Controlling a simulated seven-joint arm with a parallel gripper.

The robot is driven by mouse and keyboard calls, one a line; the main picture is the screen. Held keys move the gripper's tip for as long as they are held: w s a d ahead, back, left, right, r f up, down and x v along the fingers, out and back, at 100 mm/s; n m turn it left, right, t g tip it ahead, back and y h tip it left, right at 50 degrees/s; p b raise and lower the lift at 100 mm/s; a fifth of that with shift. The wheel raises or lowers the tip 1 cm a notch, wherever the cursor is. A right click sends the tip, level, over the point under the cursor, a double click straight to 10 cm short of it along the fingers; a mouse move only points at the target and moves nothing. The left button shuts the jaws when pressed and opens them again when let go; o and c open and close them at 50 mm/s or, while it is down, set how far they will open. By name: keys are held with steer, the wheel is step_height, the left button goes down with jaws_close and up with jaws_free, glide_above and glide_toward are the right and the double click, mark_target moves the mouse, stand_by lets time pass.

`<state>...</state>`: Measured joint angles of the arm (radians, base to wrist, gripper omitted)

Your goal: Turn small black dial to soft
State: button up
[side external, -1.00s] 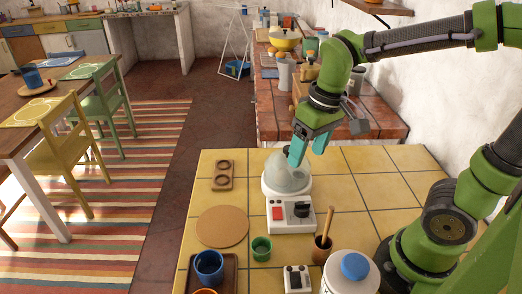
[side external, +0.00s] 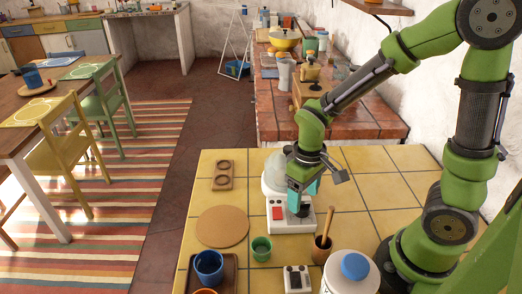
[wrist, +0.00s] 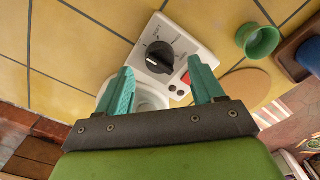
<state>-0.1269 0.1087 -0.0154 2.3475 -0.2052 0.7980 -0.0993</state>
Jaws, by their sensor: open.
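The small black dial (wrist: 161,56) is on the control face of a white appliance (wrist: 200,52). In the side view my gripper (side external: 300,204) is just above the appliance (side external: 278,226) and partly hides the dial (side external: 303,211). I cannot tell whether the fingers touch it.
A red switch (side external: 277,213) sits beside the dial. The appliance's clear dome (side external: 273,165) stands behind my gripper. A green cup (side external: 261,248), a round cork mat (side external: 222,226), a pot with a wooden stick (side external: 322,250) and a blue-lidded jar (side external: 350,275) stand nearby.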

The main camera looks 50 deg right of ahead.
mark_target(302, 203)
steer(key=shift+f, duration=1.6)
steer(key=c, duration=1.1)
steer(key=shift+o, duration=0.2)
steer(key=shift+m, duration=0.4)
steer(key=m, duration=0.8)
steer(key=shift+m, duration=0.4)
